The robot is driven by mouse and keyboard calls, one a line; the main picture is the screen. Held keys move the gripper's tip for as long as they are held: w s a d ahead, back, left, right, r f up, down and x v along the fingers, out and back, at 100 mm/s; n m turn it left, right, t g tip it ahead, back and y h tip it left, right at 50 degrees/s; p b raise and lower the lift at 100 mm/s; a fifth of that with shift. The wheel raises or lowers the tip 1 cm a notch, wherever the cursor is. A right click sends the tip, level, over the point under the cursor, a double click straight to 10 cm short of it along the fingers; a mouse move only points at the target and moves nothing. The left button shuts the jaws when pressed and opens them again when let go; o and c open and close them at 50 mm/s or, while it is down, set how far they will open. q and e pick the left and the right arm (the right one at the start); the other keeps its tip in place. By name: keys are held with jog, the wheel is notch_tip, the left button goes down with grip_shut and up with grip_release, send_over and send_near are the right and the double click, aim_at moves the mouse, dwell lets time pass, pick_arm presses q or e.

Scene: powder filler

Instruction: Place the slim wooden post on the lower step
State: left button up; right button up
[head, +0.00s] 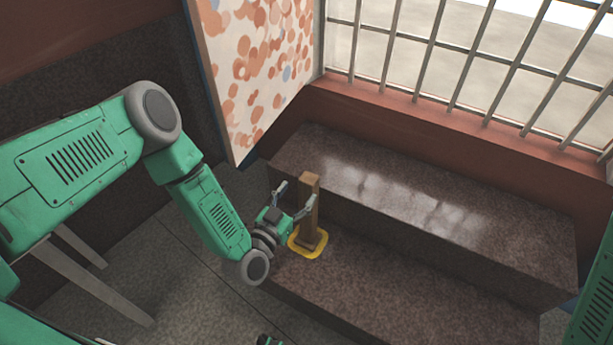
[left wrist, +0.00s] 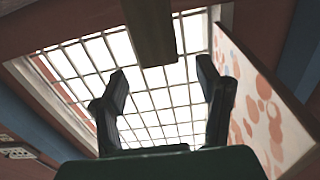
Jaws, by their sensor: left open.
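The slim wooden post (head: 311,232) stands upright on the lower step (head: 400,305), inside a yellow marking (head: 293,244) at the step's left end. My left gripper (head: 296,192) is open at the post's upper half, one finger to its left and one overlapping it in the head view. In the left wrist view the open fingers (left wrist: 166,78) are wide apart with nothing between them. The post (left wrist: 148,30) shows there as a dark bar at the top, beyond the fingertips. A small dark and green part at the head view's bottom edge may be my right gripper, mostly cut off.
The upper step (head: 420,195) rises behind the post, with a bare top. A spotted panel (head: 258,60) stands at the back left. A barred window (head: 470,60) lies behind the steps. The lower step is clear to the right of the post.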

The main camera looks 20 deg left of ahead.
pick_arm(q)
jog(key=s+d+f+m+g+h+p, duration=0.15)
jog(key=s+f+g, duration=0.25)
jog(key=s+g, duration=0.7)
jog(key=s+a+r+n+g+y, duration=0.1)
jog(key=s+a+g+y, duration=0.1)
jog(key=s+a, duration=0.4)
jog(key=s+a+r+n+g+y, duration=0.2)
jog(key=s+a, duration=0.4)
jog(key=s, duration=0.7)
jog(key=shift+s+g+y, duration=0.3)
jog(key=shift+g+y, duration=0.15)
jog(key=shift+g, duration=0.45)
